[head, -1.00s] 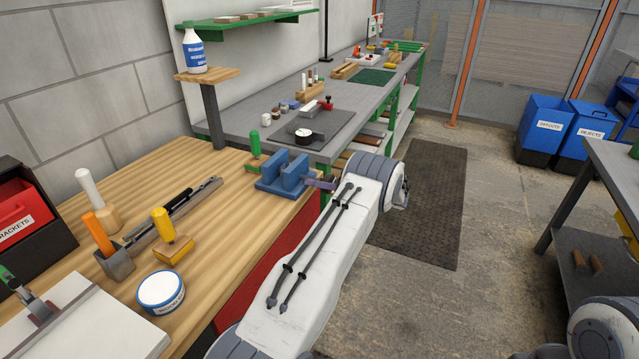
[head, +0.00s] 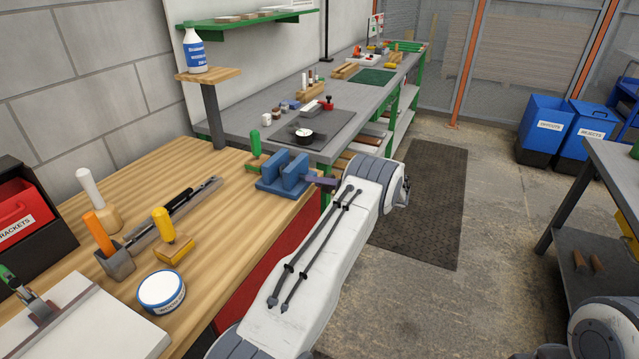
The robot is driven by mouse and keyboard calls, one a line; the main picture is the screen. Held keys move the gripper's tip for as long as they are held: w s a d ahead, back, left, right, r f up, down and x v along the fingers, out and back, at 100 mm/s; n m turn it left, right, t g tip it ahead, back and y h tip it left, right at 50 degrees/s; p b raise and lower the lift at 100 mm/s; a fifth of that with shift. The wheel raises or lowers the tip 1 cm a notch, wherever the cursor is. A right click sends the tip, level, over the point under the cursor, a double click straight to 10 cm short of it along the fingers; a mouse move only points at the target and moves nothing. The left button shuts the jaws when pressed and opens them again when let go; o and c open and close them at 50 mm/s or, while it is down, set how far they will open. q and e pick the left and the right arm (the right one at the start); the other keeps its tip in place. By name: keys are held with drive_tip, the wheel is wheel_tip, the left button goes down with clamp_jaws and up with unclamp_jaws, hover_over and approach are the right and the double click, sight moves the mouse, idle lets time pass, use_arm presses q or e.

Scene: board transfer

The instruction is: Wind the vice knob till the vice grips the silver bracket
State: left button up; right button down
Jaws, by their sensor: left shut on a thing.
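The blue vice (head: 284,178) stands at the right edge of the wooden bench, its two upright jaws with a narrow gap between them. I cannot make out the silver bracket; the near jaw may hide it. My left gripper (head: 314,180) is at the vice's right side, shut on the vice knob, which its fingers and wrist mostly hide. My left arm reaches up to it from the bottom of the view. My right gripper is out of view; only part of my right arm shows at the bottom right.
A green-handled tool (head: 255,147) stands just behind the vice. A grey bench (head: 235,118) lies beyond.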

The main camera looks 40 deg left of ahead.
use_arm(q)
drive_tip(key=o, duration=1.3)
drive_tip(key=shift+w+d, duration=0.1)
drive_tip(key=shift+w, duration=0.1)
drive_tip(key=shift+s, duration=0.1)
drive_tip(key=b+v, duration=0.2)
drive_tip(key=v, duration=0.8)
drive_tip(key=shift+d, duration=0.25)
